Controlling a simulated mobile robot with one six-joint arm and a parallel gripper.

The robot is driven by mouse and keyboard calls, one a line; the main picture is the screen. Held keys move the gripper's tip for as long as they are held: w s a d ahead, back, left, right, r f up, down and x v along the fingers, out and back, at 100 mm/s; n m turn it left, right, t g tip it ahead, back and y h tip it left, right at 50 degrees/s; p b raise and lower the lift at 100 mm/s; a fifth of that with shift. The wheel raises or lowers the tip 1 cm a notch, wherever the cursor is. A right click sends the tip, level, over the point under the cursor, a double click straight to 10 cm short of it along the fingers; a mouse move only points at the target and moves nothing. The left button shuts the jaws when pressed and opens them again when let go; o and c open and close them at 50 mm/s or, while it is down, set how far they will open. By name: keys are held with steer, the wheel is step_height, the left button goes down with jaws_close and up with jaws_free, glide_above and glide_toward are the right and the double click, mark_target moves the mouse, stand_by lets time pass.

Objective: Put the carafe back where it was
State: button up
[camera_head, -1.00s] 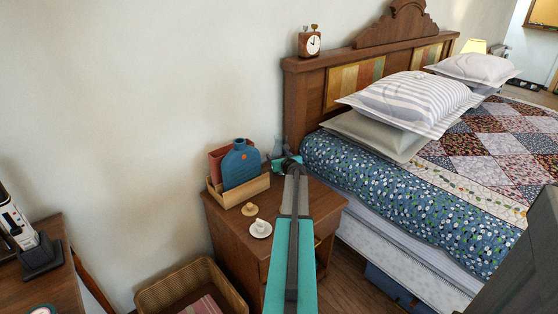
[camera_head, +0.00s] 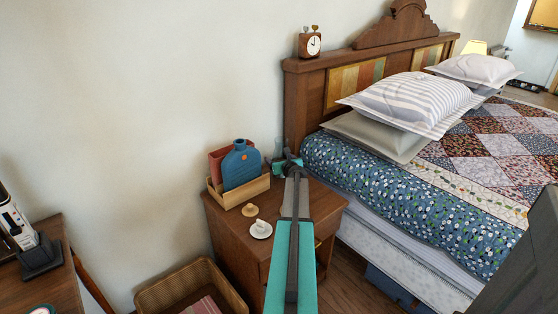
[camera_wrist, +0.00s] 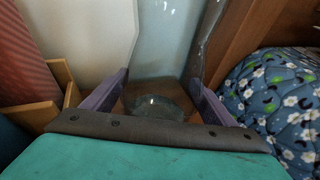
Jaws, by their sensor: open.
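The carafe is clear glass and stands upright on the wooden nightstand (camera_head: 232,232), at the back near the headboard. In the wrist view the carafe (camera_wrist: 165,45) rises between the two purple fingers, with its round base on the brown top. In the head view only a faint part of the carafe (camera_head: 279,147) shows behind my gripper (camera_head: 285,160). My gripper is open, with a finger on either side of the glass. I cannot tell whether either finger touches it.
A wooden tray (camera_head: 240,197) with a blue bottle (camera_head: 241,167) and a red item is left of my gripper. A white cup on a saucer (camera_head: 261,229) and a small tan object (camera_head: 250,210) sit in front. The bed (camera_head: 385,190) is close on the right.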

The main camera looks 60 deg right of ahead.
mark_target(281, 158)
steer(key=shift+r, duration=0.15)
steer(key=shift+v, duration=2.6)
steer(key=v, duration=0.6)
steer(key=shift+s+a+p, duration=0.25)
steer(key=shift+a+p, duration=0.05)
steer(key=shift+r, duration=0.2)
